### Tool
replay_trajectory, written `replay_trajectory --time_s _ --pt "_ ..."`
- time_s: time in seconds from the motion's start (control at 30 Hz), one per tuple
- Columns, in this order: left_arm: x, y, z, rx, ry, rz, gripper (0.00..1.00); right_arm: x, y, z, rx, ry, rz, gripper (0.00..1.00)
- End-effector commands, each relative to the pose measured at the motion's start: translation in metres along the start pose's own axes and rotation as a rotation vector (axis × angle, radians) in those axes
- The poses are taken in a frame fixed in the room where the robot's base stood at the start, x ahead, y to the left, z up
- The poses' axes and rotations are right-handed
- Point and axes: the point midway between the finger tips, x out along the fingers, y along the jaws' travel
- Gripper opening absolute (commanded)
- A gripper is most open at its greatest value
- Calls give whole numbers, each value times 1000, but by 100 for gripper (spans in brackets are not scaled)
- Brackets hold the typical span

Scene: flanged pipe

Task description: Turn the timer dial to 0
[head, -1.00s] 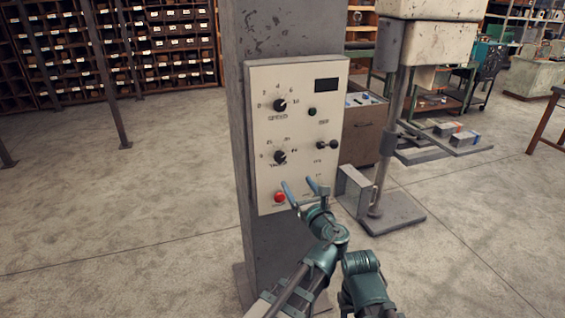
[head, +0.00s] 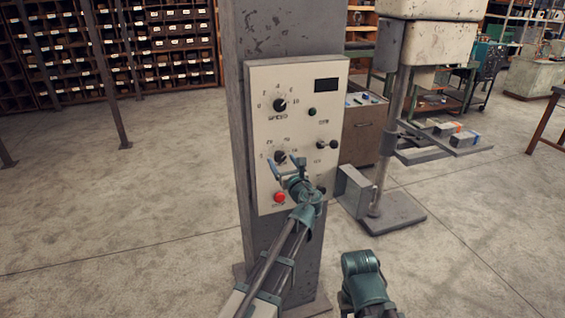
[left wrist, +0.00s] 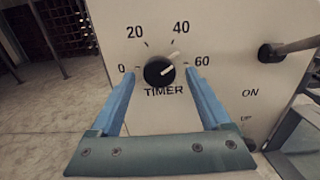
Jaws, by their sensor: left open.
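The timer dial (left wrist: 158,72) is a round black knob with a white pointer mark, on a cream panel. It shows in the left wrist view under the numbers 0, 20, 40 and 60. Its pointer aims to the upper right, between 40 and 60. The dial also shows in the head view (head: 280,157), above my left gripper. My left gripper (head: 285,162) is open, with blue fingers on either side of the dial in the left wrist view. I cannot tell whether the fingertips touch the knob.
The cream panel (head: 262,135) is on a grey column (head: 240,130). It carries a speed dial (head: 279,105), a red button (head: 279,198) and a lever switch (head: 327,145). A grey box (head: 354,190) stands out right of the panel.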

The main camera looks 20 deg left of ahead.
Motion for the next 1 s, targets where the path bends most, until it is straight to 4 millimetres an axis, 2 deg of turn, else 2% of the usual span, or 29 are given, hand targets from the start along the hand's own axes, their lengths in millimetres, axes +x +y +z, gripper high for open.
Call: replay_trajectory --time_s 0.33,0.77,1.0 --pt "3 0 0 0 0 0 79 0 0 0 0 0 0 50" --pt "2 0 0 0 0 0 2 0 0 0 0 0 0 50" --pt "2 0 0 -19 0 0 0 0 0 0 0 0 0 50"
